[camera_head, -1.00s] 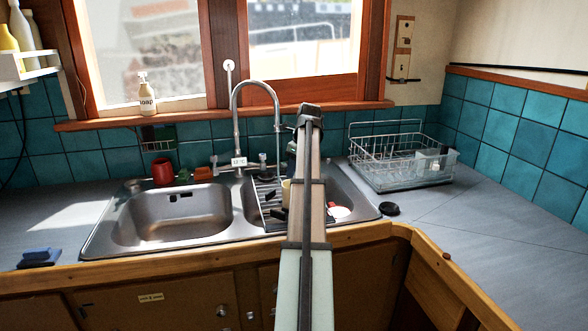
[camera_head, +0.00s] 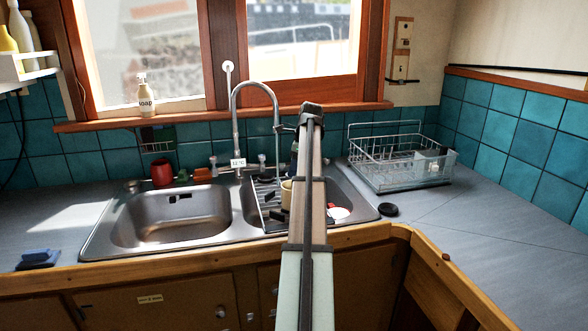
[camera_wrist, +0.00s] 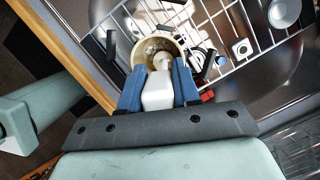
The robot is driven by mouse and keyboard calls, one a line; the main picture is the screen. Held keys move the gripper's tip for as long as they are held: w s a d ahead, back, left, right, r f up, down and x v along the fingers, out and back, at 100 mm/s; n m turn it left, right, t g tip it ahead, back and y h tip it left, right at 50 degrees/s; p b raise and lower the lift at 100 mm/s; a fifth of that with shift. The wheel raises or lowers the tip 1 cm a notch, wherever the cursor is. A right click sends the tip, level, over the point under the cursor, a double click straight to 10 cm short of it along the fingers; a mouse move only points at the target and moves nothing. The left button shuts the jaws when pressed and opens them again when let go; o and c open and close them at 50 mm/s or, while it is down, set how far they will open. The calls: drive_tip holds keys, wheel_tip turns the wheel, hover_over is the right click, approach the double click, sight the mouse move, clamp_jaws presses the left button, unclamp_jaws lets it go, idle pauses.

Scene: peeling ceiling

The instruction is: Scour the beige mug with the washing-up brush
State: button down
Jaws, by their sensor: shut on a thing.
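The beige mug (camera_wrist: 139,52) stands on the wire rack over the sink in the wrist view, its mouth towards the camera and dark marks inside. In the head view the mug (camera_head: 286,192) is partly hidden behind my arm. My gripper (camera_wrist: 159,75) has its blue fingers shut on the white handle of the washing-up brush (camera_wrist: 158,94). The brush's head end reaches into the mug's mouth. Whether the bristles touch the inside wall cannot be told. My arm hides the brush in the head view.
The wire rack (camera_wrist: 222,22) holds other small items close to the mug. A white bowl (camera_wrist: 284,12) lies beyond it. The tap (camera_head: 236,110) arches behind the sinks. The left basin (camera_head: 172,218) is empty. A dish rack (camera_head: 400,160) stands on the right counter.

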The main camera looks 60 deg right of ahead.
wheel_tip(320, 180, up, 14)
drive_tip(key=shift+w+a+r, duration=0.15)
drive_tip(key=shift+w+a, duration=0.25)
drive_tip(key=shift+a, duration=0.05)
idle(0.6)
idle(0.3)
